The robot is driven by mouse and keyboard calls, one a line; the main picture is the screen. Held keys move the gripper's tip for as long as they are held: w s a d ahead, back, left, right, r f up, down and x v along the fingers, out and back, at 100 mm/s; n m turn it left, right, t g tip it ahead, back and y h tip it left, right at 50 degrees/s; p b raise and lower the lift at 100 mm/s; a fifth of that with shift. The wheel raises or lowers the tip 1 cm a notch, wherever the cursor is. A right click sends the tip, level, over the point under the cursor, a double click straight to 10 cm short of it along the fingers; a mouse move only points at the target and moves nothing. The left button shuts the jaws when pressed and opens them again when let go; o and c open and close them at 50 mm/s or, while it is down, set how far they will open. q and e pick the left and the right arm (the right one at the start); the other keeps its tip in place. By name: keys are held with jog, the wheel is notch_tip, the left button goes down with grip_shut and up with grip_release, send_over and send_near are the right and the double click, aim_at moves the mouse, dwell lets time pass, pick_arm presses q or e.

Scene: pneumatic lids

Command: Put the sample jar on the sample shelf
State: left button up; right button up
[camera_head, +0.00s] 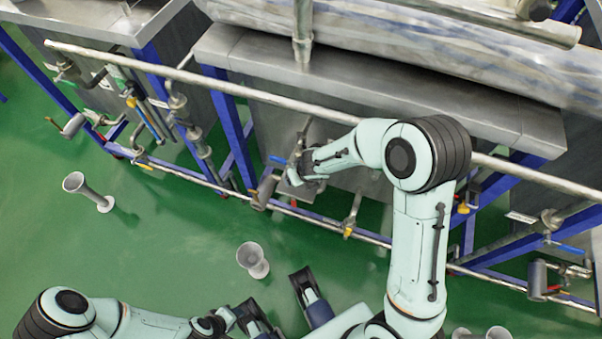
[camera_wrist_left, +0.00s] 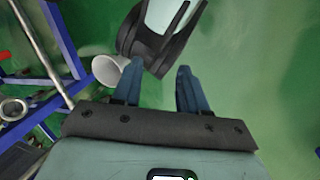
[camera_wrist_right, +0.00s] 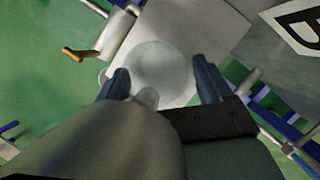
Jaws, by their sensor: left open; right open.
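In the right wrist view a pale, round, translucent thing, seemingly the sample jar (camera_wrist_right: 160,66), lies over a flat light-grey plate, seemingly the sample shelf (camera_wrist_right: 218,28). My right gripper (camera_wrist_right: 160,82) is open, with one finger on each side of the jar in the picture; I cannot tell whether they touch it. In the head view my right gripper (camera_head: 297,170) is beside the pipes under the steel tank, and the jar cannot be made out there. My left gripper (camera_wrist_left: 157,75) is open and empty above the floor, low in the head view (camera_head: 252,318).
A grey rounded body (camera_wrist_right: 105,145) covers the lower right wrist view. A long steel rail (camera_head: 265,96) runs across the tank fronts. Pale flared stands (camera_head: 88,191) (camera_head: 252,260) are on the green floor; one shows near my left gripper (camera_wrist_left: 108,70). Open floor lies at left.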

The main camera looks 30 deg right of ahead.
jog(key=p+v, duration=0.2)
jog(key=v, duration=0.2)
jog(key=shift+d+r, duration=0.1)
jog(key=shift+r, duration=0.1)
pick_arm(q)
jog(key=s+d+r+g+p, duration=0.1)
jog(key=s+r+p, duration=0.3)
jog(key=r, duration=0.2)
jog(key=shift+s+d+g, duration=0.2)
jog(key=shift+s+g, duration=0.1)
jog(key=shift+g, duration=0.1)
pick_arm(e)
jog(key=v, duration=0.8)
pick_arm(q)
jog(key=shift+r, duration=0.1)
